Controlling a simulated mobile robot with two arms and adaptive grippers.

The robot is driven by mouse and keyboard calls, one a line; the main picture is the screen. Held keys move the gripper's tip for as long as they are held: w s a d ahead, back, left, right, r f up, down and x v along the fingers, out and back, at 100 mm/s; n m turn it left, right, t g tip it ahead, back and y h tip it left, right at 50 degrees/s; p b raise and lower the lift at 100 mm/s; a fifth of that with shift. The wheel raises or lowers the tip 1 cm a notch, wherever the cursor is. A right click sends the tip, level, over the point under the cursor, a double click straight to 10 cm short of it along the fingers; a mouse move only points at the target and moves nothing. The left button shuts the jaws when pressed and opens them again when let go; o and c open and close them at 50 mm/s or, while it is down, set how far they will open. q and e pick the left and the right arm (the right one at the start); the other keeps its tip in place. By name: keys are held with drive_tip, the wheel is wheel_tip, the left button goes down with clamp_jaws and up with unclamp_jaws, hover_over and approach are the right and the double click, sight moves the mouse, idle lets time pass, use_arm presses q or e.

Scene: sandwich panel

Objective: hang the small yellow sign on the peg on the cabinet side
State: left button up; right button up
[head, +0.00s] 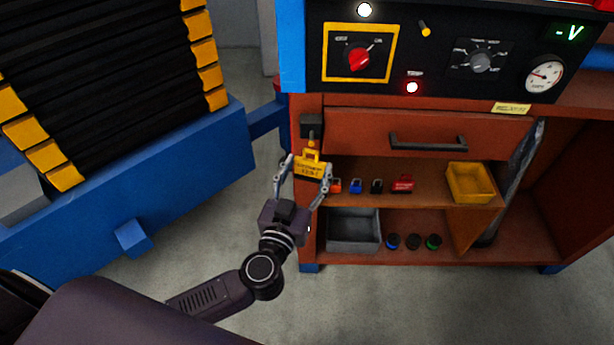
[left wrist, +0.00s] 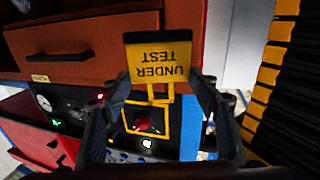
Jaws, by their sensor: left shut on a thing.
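The small yellow sign (head: 310,169) hangs upright between the fingers of my left gripper (head: 307,171), in front of the cabinet's left end. In the left wrist view the sign (left wrist: 158,60) appears upside down and reads "UNDER TEST". My left gripper (left wrist: 162,85) is shut on it, one finger at each side. A yellow loop rises from the sign's top edge. A dark block with a short yellowish peg (head: 311,133) sits on the cabinet just above the loop. I cannot tell whether the loop touches the peg. My right gripper is not in view.
The red cabinet (head: 370,125) has a drawer handle (head: 428,143) and shelves with small padlocks, a yellow bin (head: 470,183) and a grey bin (head: 353,232). A control panel (head: 450,50) is above. A blue frame with black slats (head: 160,180) stands left. Grey floor lies between.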

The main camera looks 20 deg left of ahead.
sight(306, 164)
use_arm(q)
drive_tip(key=shift+w+a+f+b, duration=0.1)
drive_tip(key=shift+w+a+b, duration=0.2)
drive_tip(key=shift+w+b, duration=0.45)
drive_tip(key=shift+w+a+f+b, duration=0.1)
drive_tip(key=shift+w+a+b, duration=0.25)
drive_tip(key=shift+w, duration=0.65)
drive_tip(key=shift+w+a+b, duration=0.2)
drive_tip(key=shift+w+b, duration=0.2)
drive_tip(key=shift+w, duration=0.8)
drive_tip(key=shift+w+a+f+p, duration=0.1)
drive_tip(key=shift+w+f+p, duration=0.25)
drive_tip(key=shift+p, duration=0.25)
drive_tip(key=o, duration=1.2)
drive_tip(key=shift+f, duration=0.1)
